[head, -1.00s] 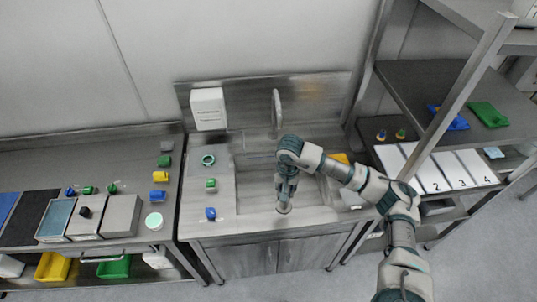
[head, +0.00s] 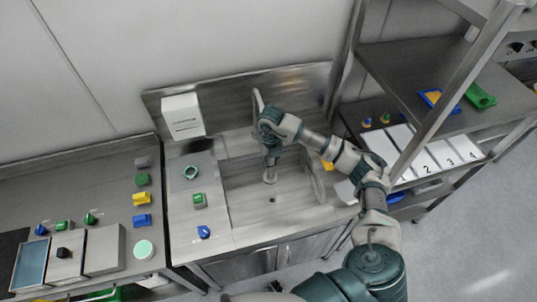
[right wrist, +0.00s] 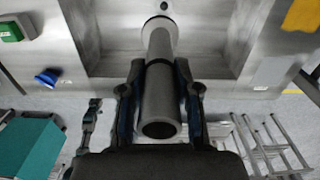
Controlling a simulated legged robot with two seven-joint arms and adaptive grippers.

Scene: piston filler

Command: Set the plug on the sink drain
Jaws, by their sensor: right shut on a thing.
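The plug, a grey cylinder, is held by my right gripper; it shows in the head view (head: 270,177) and in the right wrist view (right wrist: 160,98). My right gripper (head: 270,163) points down over the sink basin (head: 245,183), shut on the plug, with a finger on each side in the right wrist view (right wrist: 158,80). The sink drain (head: 271,200) is a small dark hole in the basin floor, just below the plug in the head picture. It also shows beyond the plug's far end at the top of the wrist view (right wrist: 163,5). A gap between plug and floor cannot be judged.
The faucet (head: 256,103) rises behind my right gripper. A shelf rack (head: 400,68) stands right of the sink. The basin around the drain looks empty.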

